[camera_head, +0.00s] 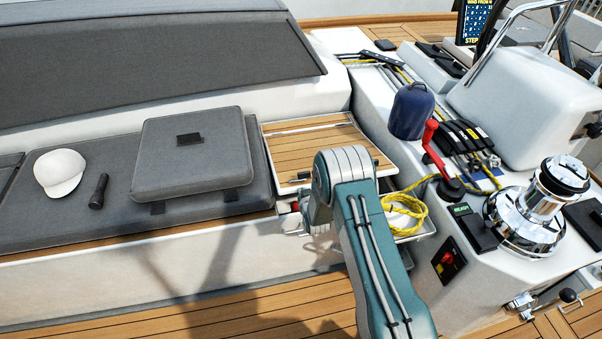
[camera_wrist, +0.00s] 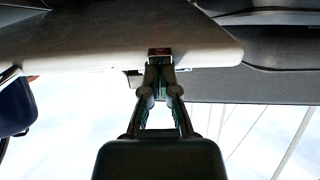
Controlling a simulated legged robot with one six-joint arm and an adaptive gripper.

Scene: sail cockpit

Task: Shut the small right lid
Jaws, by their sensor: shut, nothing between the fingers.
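The small right lid (camera_head: 300,152) is a teak-slatted panel with a pale rim, right of the grey seat cushions in the head view. It looks tilted, standing above a pale opening at its right; the exact angle is hard to judge. My arm covers its front right part. In the wrist view my gripper (camera_wrist: 161,68) is shut and empty. Its fingertips are at the edge of a pale panel (camera_wrist: 90,42), beside a small dark red-marked piece (camera_wrist: 160,52). I cannot tell whether they touch. In the head view my arm hides most of the gripper.
A yellow rope (camera_head: 408,212) lies right of my arm. A red-handled lever (camera_head: 432,145), a blue bag (camera_head: 411,111) and a chrome winch (camera_head: 540,205) stand on the right console. A cap (camera_head: 60,172) and flashlight (camera_head: 99,191) lie on the seat. The deck in front is clear.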

